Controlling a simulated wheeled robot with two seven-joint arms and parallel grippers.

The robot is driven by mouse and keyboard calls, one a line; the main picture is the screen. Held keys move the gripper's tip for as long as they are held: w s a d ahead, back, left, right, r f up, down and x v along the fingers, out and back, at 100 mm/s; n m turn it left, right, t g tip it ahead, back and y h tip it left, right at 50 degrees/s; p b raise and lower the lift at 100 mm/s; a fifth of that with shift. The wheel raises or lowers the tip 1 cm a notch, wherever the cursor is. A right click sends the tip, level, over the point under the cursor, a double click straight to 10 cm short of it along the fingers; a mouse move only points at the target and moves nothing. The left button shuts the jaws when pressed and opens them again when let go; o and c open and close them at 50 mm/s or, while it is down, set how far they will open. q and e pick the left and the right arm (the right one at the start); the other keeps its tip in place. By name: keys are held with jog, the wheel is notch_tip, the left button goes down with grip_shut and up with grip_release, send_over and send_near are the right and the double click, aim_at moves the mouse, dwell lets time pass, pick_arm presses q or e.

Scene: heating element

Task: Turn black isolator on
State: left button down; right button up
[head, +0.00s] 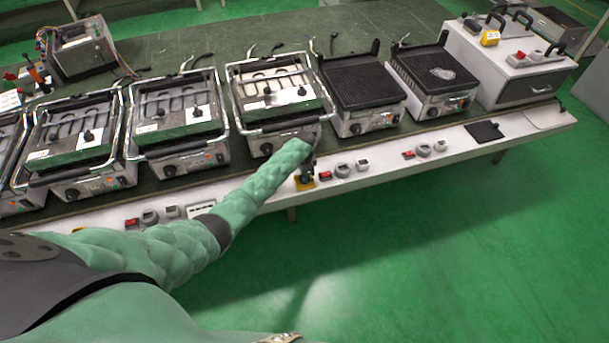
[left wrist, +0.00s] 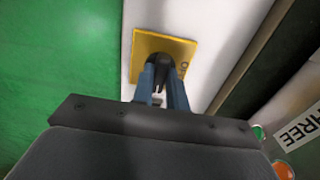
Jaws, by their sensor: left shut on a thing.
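The black isolator (left wrist: 159,61) is a dark knob on a square yellow plate (left wrist: 186,48), fixed to the white front strip of the bench. In the head view the yellow plate (head: 304,186) shows just past the end of my left arm. My left gripper (head: 307,171) is at the isolator. In the left wrist view its two blue-grey fingers (left wrist: 159,73) reach over the plate and are shut on the knob, one on each side. The fingers hide part of the knob, so its exact turn is hard to read. My right gripper is not in view.
Red switches (head: 342,171) and grey knobs line the white front strip (head: 385,155). Several grill units (head: 280,95) stand on the dark bench behind. A white cabinet (head: 510,60) with another yellow-plated switch (head: 490,37) stands at right. The green floor in front is clear.

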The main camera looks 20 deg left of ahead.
pick_arm(q)
jog(key=shift+r, duration=0.1)
jog(key=c, duration=1.4)
grip_release()
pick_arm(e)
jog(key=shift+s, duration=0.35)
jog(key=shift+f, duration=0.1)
